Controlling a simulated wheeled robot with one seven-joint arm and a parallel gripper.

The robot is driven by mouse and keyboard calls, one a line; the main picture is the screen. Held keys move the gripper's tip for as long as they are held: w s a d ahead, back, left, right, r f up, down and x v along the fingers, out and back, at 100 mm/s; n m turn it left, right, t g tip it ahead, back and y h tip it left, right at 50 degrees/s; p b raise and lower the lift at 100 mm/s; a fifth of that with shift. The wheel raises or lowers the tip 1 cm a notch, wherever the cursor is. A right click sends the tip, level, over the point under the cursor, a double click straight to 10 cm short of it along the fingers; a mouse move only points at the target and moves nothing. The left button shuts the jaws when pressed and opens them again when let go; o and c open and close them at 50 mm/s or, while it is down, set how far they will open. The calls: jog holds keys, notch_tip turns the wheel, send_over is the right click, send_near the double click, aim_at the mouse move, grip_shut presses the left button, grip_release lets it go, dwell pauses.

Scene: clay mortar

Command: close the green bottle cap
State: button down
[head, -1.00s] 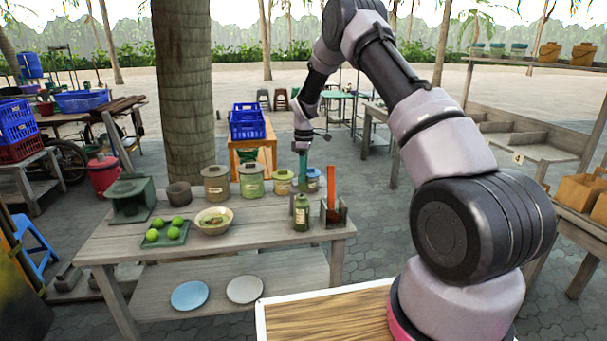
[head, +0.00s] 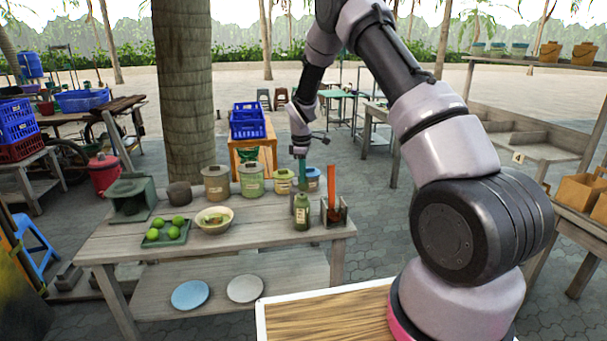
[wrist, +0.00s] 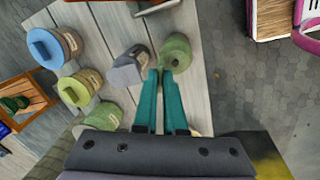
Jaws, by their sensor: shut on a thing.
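The green bottle (head: 302,214) stands upright near the front right of the wooden table (head: 262,238). It also shows from above in the wrist view (wrist: 176,49). My gripper (head: 301,184) is over the bottle, its teal fingers pointing down. In the wrist view my fingertips (wrist: 161,72) are close together at the near edge of the bottle's top. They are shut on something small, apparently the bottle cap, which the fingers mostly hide. I cannot tell whether the cap touches the bottle's neck.
An upright red piece in a holder (head: 334,212) stands just right of the bottle. Several lidded jars (head: 251,180) line the back edge. A bowl (head: 213,220) and a tray of green fruit (head: 165,233) are to the left. The table between bowl and bottle is clear.

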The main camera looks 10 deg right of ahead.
jog(key=s+t, duration=0.1)
jog(key=a+t+h, duration=0.1)
jog(key=s+t, duration=0.1)
jog(key=t, duration=0.1)
jog(key=shift+s+a+f+h, duration=0.2)
jog(key=shift+s+f+h, duration=0.1)
jog(key=shift+f, duration=0.05)
jog(key=s+a+f+t+h, duration=0.1)
jog(key=s+f+t+h, duration=0.2)
jog(key=t, duration=0.6)
jog(key=shift+s+f+t+h, duration=0.3)
jog(key=shift+f+t+h, duration=0.15)
jog(key=shift+f, duration=0.8)
jog(key=c, duration=1)
grip_release()
jog(key=shift+a, duration=0.1)
jog(key=v, duration=1)
jog(key=shift+s+a, duration=0.15)
jog(key=shift+s, duration=0.2)
